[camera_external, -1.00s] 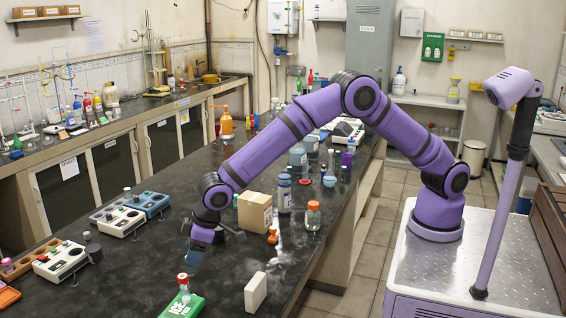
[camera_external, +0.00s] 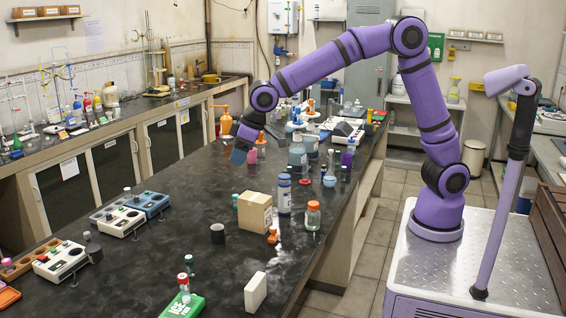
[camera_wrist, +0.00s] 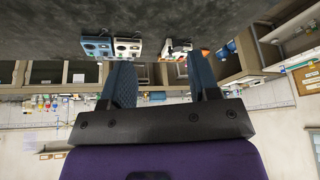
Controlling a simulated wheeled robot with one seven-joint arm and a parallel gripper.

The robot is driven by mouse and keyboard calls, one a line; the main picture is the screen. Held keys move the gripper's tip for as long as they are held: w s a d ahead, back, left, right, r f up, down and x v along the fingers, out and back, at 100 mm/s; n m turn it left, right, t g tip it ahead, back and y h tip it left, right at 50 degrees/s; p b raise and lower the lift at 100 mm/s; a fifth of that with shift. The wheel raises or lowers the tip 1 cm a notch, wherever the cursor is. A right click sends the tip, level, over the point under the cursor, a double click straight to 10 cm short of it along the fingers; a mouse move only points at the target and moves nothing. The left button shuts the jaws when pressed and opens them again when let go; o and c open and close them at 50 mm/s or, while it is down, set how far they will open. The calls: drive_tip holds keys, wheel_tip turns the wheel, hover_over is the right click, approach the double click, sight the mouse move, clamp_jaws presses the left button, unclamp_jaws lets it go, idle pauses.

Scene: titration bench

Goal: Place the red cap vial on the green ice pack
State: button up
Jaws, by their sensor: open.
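A small vial with a red cap (camera_external: 183,286) stands upright in the external view, at the back edge of the green ice pack (camera_external: 184,308); it appears to rest on the pack. A second small vial with a dark cap (camera_external: 190,264) stands just behind it. My gripper (camera_external: 240,154) is raised above the far part of the black bench, well away from the vial and pack. In the wrist view my gripper (camera_wrist: 164,75) has its two blue fingers apart, with nothing between them. The vial and ice pack are not in the wrist view.
A white block (camera_external: 256,291) stands right of the pack. A black cup (camera_external: 217,234), a cardboard box (camera_external: 255,212), a white bottle (camera_external: 285,193) and an orange-capped jar (camera_external: 313,216) stand farther back. Several instrument boxes (camera_external: 122,220) line the left edge.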

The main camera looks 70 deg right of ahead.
drive_tip(key=s+d+r+m, duration=0.1)
drive_tip(key=s+d+r, duration=0.4)
drive_tip(key=s+d, duration=0.45)
drive_tip(key=s+d+r+m, duration=0.2)
drive_tip(key=s+d+r, duration=0.4)
drive_tip(key=d, duration=0.7)
drive_tip(key=s+d+f, duration=0.1)
drive_tip(key=s+d, duration=0.2)
drive_tip(key=s, duration=0.4)
drive_tip(key=s+d+f+m+h, duration=0.1)
drive_tip(key=s+d+f, duration=0.1)
drive_tip(key=s, duration=0.5)
drive_tip(key=s+d+f+h, duration=0.1)
drive_tip(key=s+d, duration=0.3)
drive_tip(key=s, duration=0.3)
drive_tip(key=shift+d+f+m+t, duration=0.2)
drive_tip(key=shift+f+m+t, duration=0.05)
drive_tip(key=shift+m+t, duration=0.15)
